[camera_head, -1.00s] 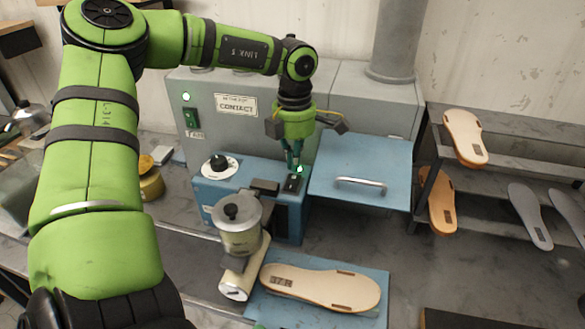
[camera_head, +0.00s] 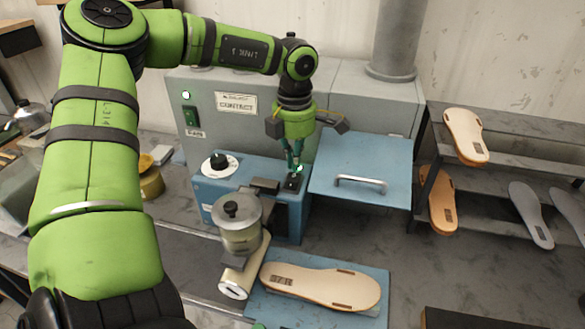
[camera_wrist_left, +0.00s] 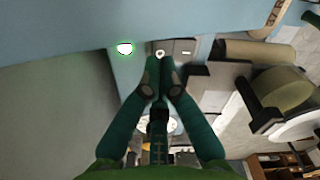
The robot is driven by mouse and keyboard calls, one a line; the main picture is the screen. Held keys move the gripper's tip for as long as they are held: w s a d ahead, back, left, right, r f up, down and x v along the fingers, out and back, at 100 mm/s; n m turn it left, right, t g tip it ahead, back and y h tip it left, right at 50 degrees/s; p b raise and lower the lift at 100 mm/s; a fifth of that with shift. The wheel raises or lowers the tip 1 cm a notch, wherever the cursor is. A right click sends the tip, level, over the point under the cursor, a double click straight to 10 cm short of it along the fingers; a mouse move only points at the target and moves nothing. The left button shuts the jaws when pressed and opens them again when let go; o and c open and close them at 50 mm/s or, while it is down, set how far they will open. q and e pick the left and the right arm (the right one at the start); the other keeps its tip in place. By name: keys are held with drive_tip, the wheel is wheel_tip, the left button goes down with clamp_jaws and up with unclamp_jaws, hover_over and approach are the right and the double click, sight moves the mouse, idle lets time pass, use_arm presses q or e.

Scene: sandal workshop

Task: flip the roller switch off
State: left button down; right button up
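The roller switch (camera_head: 291,183) is a small black rocker on top of the blue roller unit. A lit green lamp (camera_head: 299,168) is beside it. My left gripper (camera_head: 293,169) points down with its fingertips close above the switch; contact cannot be made out. In the left wrist view, the green fingers (camera_wrist_left: 162,66) are drawn together with nothing between them. Their tips are just short of the dark switch plate (camera_wrist_left: 180,48) in the picture, and the lit lamp (camera_wrist_left: 124,48) is to its left. My right gripper is not visible.
A dial (camera_head: 219,165) and a glue pot (camera_head: 238,228) stand left of the switch. A hinged blue lid with a handle (camera_head: 360,181) is close on the right. A sandal sole (camera_head: 322,287) lies in front.

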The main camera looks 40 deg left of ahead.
sight(294, 176)
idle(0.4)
use_arm(q)
drive_tip(key=shift+f+b, duration=1.15)
drive_tip(key=shift+b, duration=0.05)
idle(0.5)
drive_tip(key=shift+r+p, duration=1.85)
drive_tip(key=shift+r, duration=1.7)
